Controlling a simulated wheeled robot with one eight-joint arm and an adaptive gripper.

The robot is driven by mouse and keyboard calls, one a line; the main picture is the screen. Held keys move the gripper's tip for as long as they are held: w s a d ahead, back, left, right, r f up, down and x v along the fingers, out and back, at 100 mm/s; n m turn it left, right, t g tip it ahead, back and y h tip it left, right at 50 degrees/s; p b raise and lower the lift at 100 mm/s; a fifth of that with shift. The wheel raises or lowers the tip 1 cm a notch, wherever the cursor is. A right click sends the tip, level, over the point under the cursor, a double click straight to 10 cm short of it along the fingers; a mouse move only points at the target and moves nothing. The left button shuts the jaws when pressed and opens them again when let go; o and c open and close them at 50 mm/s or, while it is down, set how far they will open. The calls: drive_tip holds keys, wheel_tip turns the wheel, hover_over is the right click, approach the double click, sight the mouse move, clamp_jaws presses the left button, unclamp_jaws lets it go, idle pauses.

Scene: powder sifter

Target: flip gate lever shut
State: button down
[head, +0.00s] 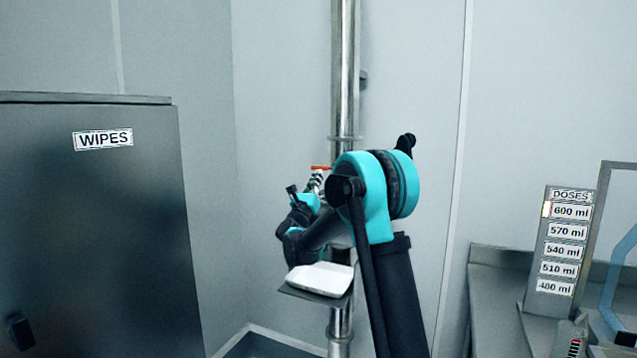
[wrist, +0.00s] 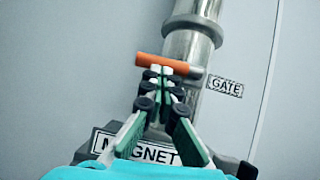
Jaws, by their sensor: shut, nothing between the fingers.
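The gate lever is a short orange-red bar (wrist: 170,62) that lies nearly horizontal, in front of the steel pipe in the wrist view. A grey stub at its right end meets the pipe. In the head view the lever (head: 320,167) is a small orange bar just left of the pipe. My gripper (wrist: 160,72) is shut with nothing between its fingers. Its fingertips are right at the lever's lower edge in the wrist view; I cannot tell whether they touch. In the head view my gripper (head: 317,181) is below the lever, with its wrist partly hidden by my arm.
The vertical pipe (head: 345,70) has a GATE label (wrist: 225,86) beside it and a MAGNET label (wrist: 140,148) below. A shelf with a white tray (head: 320,278) is lower down. A WIPES cabinet (head: 90,220) is left, a DOSES board (head: 563,250) right.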

drive_tip(key=shift+w+a+r, duration=0.1)
drive_tip(key=shift+r, duration=0.2)
drive_tip(key=shift+f, duration=0.1)
